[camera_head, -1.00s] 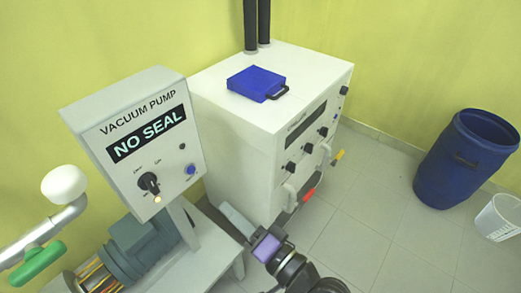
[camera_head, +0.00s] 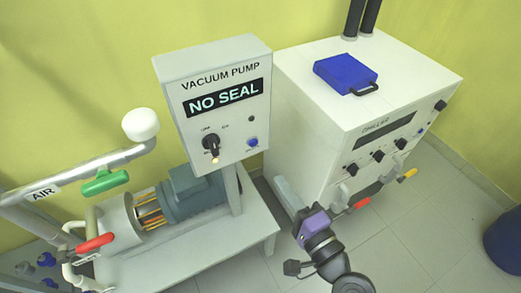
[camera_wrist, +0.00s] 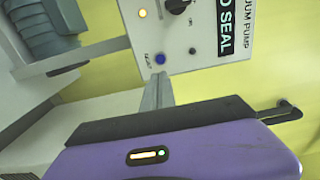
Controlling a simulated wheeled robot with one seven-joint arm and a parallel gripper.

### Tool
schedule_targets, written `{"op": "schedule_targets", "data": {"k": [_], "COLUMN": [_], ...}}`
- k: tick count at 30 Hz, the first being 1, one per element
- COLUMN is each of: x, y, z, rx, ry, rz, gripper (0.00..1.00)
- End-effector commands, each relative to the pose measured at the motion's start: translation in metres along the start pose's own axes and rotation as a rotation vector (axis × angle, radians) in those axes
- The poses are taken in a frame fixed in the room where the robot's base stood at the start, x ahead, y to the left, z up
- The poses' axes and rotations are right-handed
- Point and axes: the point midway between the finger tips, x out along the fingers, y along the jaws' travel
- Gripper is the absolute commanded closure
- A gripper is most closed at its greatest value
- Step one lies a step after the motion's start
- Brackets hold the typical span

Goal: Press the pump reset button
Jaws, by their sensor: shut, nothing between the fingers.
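The vacuum pump panel (camera_head: 178,72) is a white box reading "NO SEAL". Its blue button (camera_head: 252,142) is at the lower right of the face, beside a black knob (camera_head: 211,142) and a small lit lamp (camera_head: 215,160). In the wrist view the blue button (camera_wrist: 160,59) sits just beyond the tips of my gripper (camera_wrist: 158,80), with a small label beside it that looks like "RESET". My gripper (camera_head: 279,181) is shut and empty. In the head view it is below and right of the button, apart from the panel.
A white chiller cabinet (camera_head: 320,120) with a blue case (camera_head: 345,72) on top stands right of the panel. The pump motor (camera_head: 195,195) sits on a bench below. Pipes with a green handle (camera_head: 105,182) and a red handle (camera_head: 95,244) are at left. A blue barrel (camera_head: 505,243) is at far right.

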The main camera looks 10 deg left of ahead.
Motion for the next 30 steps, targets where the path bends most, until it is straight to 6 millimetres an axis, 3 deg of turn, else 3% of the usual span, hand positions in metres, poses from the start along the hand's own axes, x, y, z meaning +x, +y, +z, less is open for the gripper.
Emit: {"op": "schedule_targets", "data": {"k": [9,15,21,30], "x": [0.065,0.096,0.11,0.112], "y": [-0.003,-0.003,0.0,0.0], "z": [0.0,0.0,0.0,0.0], "rx": [-0.002,-0.002,-0.003,-0.003], "ry": [-0.001,0.0,0.001,0.001], "rz": [-0.001,-0.001,0.001,0.0], "gripper": [1.0,1.0,1.0,1.0]}}
